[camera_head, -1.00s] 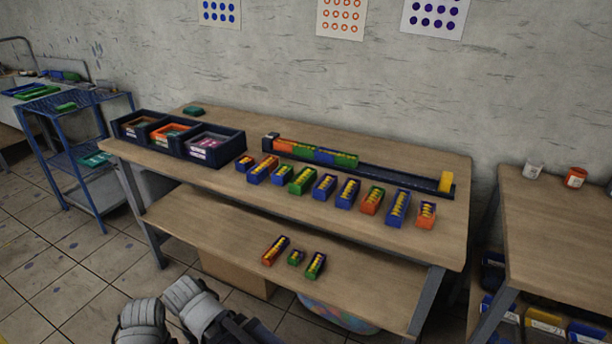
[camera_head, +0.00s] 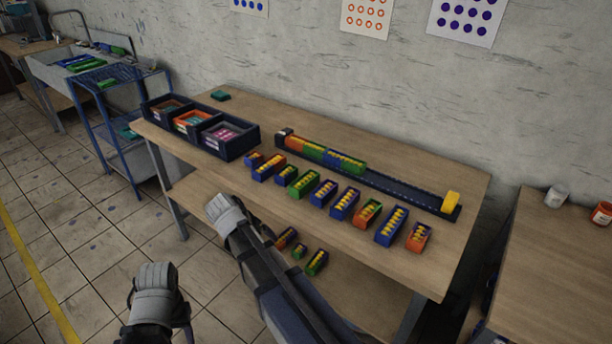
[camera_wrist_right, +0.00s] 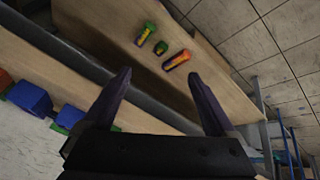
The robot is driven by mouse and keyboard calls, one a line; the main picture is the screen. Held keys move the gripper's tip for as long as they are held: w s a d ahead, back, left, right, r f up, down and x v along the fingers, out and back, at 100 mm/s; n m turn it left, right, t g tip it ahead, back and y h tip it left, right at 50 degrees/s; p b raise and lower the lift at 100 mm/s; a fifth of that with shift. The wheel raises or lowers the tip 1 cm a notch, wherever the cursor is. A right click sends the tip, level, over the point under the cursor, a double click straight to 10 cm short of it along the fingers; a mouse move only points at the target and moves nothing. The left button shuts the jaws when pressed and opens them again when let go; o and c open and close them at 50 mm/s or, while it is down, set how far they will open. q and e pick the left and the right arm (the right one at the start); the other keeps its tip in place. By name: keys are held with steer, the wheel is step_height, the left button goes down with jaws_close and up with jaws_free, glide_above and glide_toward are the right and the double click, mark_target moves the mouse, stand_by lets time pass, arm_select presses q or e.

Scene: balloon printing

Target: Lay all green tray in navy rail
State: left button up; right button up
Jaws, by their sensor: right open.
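The navy rail (camera_head: 395,188) lies along the back of the table; orange, green and blue trays fill its left part, including a green tray (camera_head: 314,152). Another green tray (camera_head: 303,183) stands in the row in front. On the lower shelf are a green tray (camera_head: 317,262), which also shows in the right wrist view (camera_wrist_right: 146,33), and a small green tray (camera_head: 299,251), also there (camera_wrist_right: 161,47). My right gripper (camera_wrist_right: 160,80) is open and empty, over the table's front edge. My left gripper (camera_head: 155,282) hangs over the floor, away from the trays; its jaws cannot be made out.
Blue and orange trays, such as a blue one (camera_head: 391,225), share the table row. An orange tray (camera_head: 286,237) lies on the lower shelf. A yellow block (camera_head: 450,202) sits at the rail's right end. A navy three-compartment bin (camera_head: 233,148) stands left.

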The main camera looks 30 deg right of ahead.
mark_target(304, 180)
steer(key=w+d+r+m+h+p, duration=0.1)
steer(key=w+d+r+m+p, duration=0.1)
steer(key=d, duration=0.3)
steer(key=w+d+r+m+h+p, duration=0.1)
steer(key=w+d+r+m+p, duration=0.1)
steer(key=w+d+r, duration=0.2)
steer(key=w+d+r+m+t+h+p, duration=0.1)
steer(key=w+d+r+m+p, duration=0.1)
steer(key=d+r, duration=0.3)
steer(key=shift+w+d+r+m, duration=0.15)
steer(key=shift+w+d+m, duration=0.1)
steer(key=shift+d, duration=0.3)
steer(key=shift+w+d+r+m, duration=0.1)
steer(key=shift+w+d+m, duration=0.15)
steer(key=shift+d, duration=0.35)
steer(key=b+x, duration=0.1)
steer(key=x, duration=0.1)
steer(key=shift+d+f+b, duration=0.15)
steer(key=shift+f+b, duration=0.15)
arm_select(q)
step_height(304, 180, up, 6)
steer(key=shift+d+f, duration=0.1)
steer(key=shift+f, duration=0.15)
arm_select(e)
steer(key=shift+d, duration=0.1)
